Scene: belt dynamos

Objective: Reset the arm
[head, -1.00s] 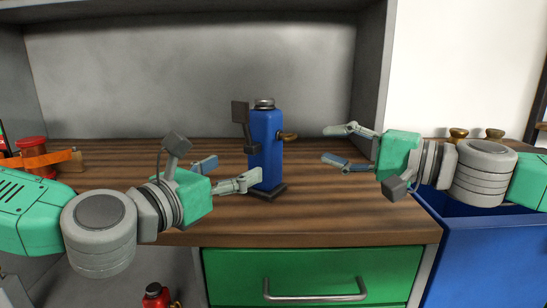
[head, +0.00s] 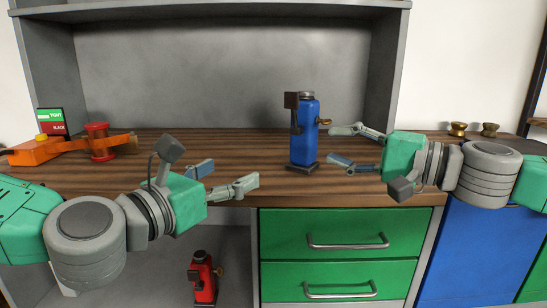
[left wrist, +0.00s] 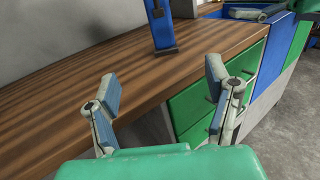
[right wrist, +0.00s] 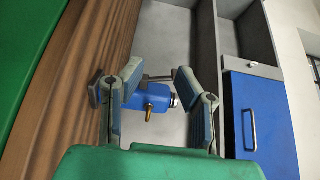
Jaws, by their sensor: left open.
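A blue dynamo (head: 304,135) with a dark base and a brass knob stands upright on the wooden bench top (head: 240,160). My left gripper (head: 230,176) is open and empty at the bench's front edge, left of the dynamo and apart from it. The left wrist view shows its spread fingers (left wrist: 162,72), with the dynamo's lower part (left wrist: 164,32) beyond them. My right gripper (head: 333,145) is open just right of the dynamo, its fingers pointing toward it. In the right wrist view the dynamo (right wrist: 152,97) lies beyond the spread fingers (right wrist: 158,70).
An orange device with a red spool (head: 100,142) and a small sign (head: 52,121) stand at the bench's left. A red dynamo (head: 203,278) stands in the space below. Green drawers (head: 340,232) and a blue front (head: 485,245) are below right. Two brass knobs (head: 458,129) sit behind my right arm.

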